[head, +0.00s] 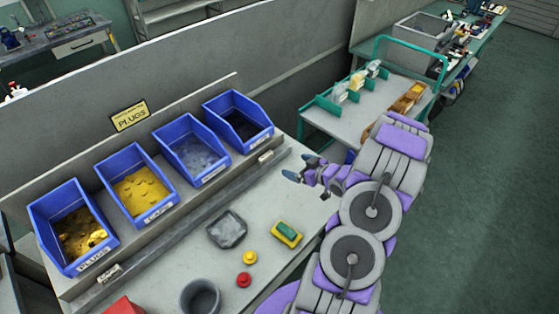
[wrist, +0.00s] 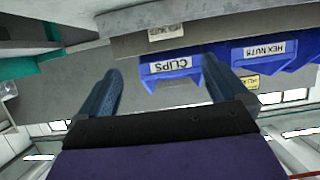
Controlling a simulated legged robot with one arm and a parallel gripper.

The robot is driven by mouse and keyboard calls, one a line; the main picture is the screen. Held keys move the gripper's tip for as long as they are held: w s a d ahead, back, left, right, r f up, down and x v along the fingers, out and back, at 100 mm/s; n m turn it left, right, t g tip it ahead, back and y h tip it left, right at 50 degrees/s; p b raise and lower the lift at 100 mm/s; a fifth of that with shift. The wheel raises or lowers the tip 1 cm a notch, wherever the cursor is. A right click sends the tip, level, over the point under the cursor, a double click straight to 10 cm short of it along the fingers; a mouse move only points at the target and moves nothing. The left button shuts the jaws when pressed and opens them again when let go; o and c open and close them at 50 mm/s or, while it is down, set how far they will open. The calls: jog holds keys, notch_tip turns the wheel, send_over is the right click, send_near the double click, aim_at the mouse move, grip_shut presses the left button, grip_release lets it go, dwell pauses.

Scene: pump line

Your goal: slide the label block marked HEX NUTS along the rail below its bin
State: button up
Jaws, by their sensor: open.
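The HEX NUTS bin (head: 184,132) is the third blue bin from the left in the head view; its label shows in the wrist view (wrist: 278,50). The CLIPS bin (head: 216,104) is on its right; it also shows in the wrist view (wrist: 172,70). A pale label block (head: 265,156) sits on the rail (head: 190,213) in front of the CLIPS bin; the wrist view shows it (wrist: 166,32) with small print that looks like HEX NUTS. My gripper (head: 296,169) is open and empty, right of the block and apart from it.
Another label block (head: 110,273) is on the rail below the PLUGS bin (head: 72,230). The bench holds a grey tray (head: 227,230), a green-yellow block (head: 287,234), red and yellow knobs and a dark cup (head: 200,297). A green-framed cart (head: 372,105) stands behind my arm.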

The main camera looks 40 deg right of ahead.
jog(key=b, duration=0.1)
send_near(267, 158)
jog(key=shift+w+a+r, duration=0.1)
jog(key=shift+a+r, duration=0.05)
jog(key=shift+a, duration=0.4)
jog(key=w+f, duration=0.1)
jog(key=w, duration=0.1)
jog(key=w+d+f+b, duration=0.1)
jog(key=w, duration=0.1)
jog(key=w+f, duration=0.1)
jog(key=w, duration=0.1)
jog(key=shift+w+d, duration=0.15)
jog(key=shift+w+a+f, duration=0.15)
jog(key=shift+w+a, duration=0.25)
jog(key=shift+w, duration=0.15)
jog(key=shift+w+a+b, duration=0.2)
jog(key=shift+a+b, duration=0.1)
jog(key=shift+d, duration=0.15)
